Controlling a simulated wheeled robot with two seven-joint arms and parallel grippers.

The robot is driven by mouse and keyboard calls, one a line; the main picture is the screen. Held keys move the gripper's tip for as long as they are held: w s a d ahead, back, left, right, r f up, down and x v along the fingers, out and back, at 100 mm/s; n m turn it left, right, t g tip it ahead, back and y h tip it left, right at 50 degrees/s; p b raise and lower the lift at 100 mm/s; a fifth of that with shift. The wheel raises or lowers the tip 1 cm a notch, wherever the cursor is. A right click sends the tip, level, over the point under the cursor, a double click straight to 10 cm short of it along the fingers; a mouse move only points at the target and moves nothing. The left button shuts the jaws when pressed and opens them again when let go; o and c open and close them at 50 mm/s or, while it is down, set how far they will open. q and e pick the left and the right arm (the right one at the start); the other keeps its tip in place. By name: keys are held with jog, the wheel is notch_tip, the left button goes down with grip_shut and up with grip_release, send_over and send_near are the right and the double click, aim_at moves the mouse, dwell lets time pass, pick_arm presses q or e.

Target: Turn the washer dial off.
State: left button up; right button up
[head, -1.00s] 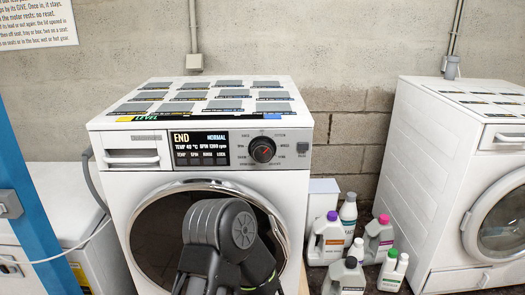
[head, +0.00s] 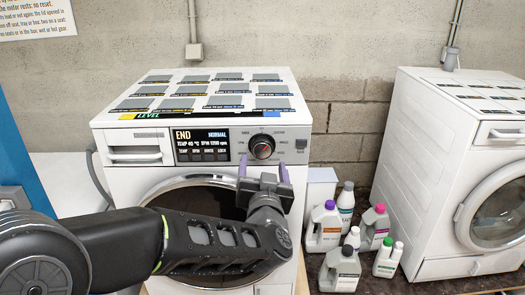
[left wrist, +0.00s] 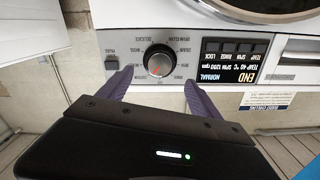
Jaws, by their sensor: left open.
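The washer dial (head: 262,147) is a dark round knob with a silver rim and a red mark, on the front panel of the middle washer (head: 120,187). The display (head: 202,145) beside it reads END. My left gripper (head: 264,171) is open and empty, its two purple fingers pointing up just below the dial. In the left wrist view, which shows the panel upside down, the dial (left wrist: 159,61) sits beyond and between the spread fingertips. I cannot tell that either finger touches it. My right gripper is not in view.
Several detergent bottles (head: 325,226) stand on the floor right of the washer, by a white box (head: 319,188). A second washer (head: 425,150) stands further right. Flat grey samples with labels cover the washer top. A blue post (head: 22,150) is at the left.

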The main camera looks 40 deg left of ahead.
aim_at(262, 151)
pick_arm(q)
jog(key=p+x, duration=0.1)
jog(key=x, duration=0.7)
jog(key=shift+s, duration=0.1)
jog(key=c, duration=1.4)
